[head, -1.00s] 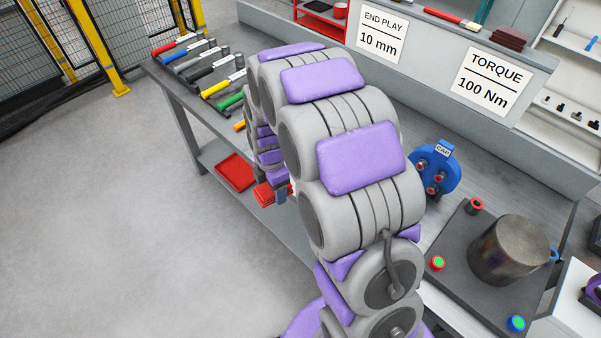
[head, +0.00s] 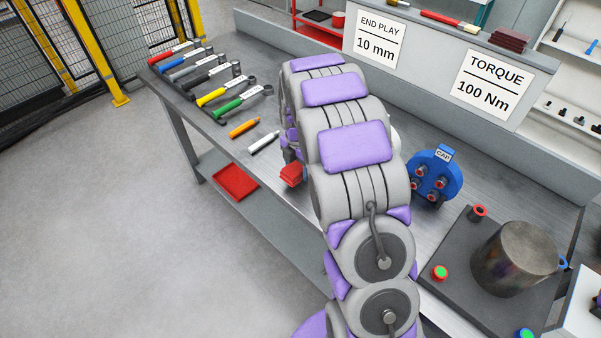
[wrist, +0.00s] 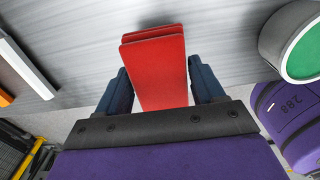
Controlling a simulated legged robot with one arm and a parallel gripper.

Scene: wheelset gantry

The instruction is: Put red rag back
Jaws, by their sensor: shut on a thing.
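The red rag (wrist: 158,75), a folded flat red block, is between the two dark blue fingers of my gripper (wrist: 160,90) in the wrist view. The gripper is shut on it. In the head view the rag (head: 291,173) shows at the bench's front edge, left of my arm, which hides most of the gripper. A red tray (head: 236,182) lies on the lower shelf, below and left of the rag. A dark red stack (head: 509,40) rests on the ledge at the back right.
Several hammers and tools, including a green-handled one (head: 230,108), lie along the bench's left part. An orange marker (head: 244,127) and a white marker (head: 264,142) lie nearer the rag. A blue cap (head: 434,178) and metal cylinder (head: 514,258) stand right of my arm.

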